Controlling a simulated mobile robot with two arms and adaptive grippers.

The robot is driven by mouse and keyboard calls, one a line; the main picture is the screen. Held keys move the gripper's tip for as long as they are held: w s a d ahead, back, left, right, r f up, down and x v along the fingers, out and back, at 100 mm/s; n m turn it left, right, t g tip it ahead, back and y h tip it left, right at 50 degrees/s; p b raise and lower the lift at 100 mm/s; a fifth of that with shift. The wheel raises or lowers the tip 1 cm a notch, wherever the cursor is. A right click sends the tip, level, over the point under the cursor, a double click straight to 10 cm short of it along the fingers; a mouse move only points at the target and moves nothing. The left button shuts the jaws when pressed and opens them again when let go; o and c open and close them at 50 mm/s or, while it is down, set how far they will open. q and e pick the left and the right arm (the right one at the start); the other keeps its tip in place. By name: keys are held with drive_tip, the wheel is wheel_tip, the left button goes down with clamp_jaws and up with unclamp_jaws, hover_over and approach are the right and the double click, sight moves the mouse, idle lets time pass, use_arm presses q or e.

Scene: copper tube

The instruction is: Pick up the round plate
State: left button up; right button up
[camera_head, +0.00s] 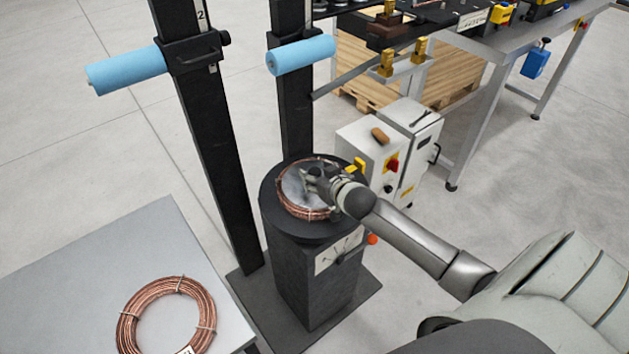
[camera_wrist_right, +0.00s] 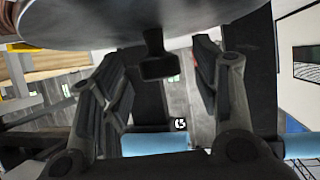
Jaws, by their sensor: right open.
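The round plate (camera_head: 292,186) is grey and flat. It lies inside a copper tube coil (camera_head: 304,213) on top of the black pedestal (camera_head: 318,232). In the right wrist view the plate (camera_wrist_right: 90,22) fills the top edge, with a dark knob (camera_wrist_right: 158,66) standing out from its face. My right gripper (camera_head: 308,180) is over the plate and hides part of it. In the wrist view its open fingers (camera_wrist_right: 157,62) are on either side of the knob, with gaps visible. My left gripper is not in view.
Another copper coil (camera_head: 166,316) lies on a grey table (camera_head: 85,285) at lower left. Two black posts with blue rollers (camera_head: 126,70) rise behind the pedestal. A white control box (camera_head: 390,150) stands close on the right. A workbench (camera_head: 487,95) is at the back right.

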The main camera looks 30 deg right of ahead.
drive_tip(key=shift+w+f, duration=0.2)
drive_tip(key=shift+w, duration=0.15)
clamp_jaws()
drive_tip(key=shift+r, duration=0.1)
drive_tip(key=shift+r, duration=0.1)
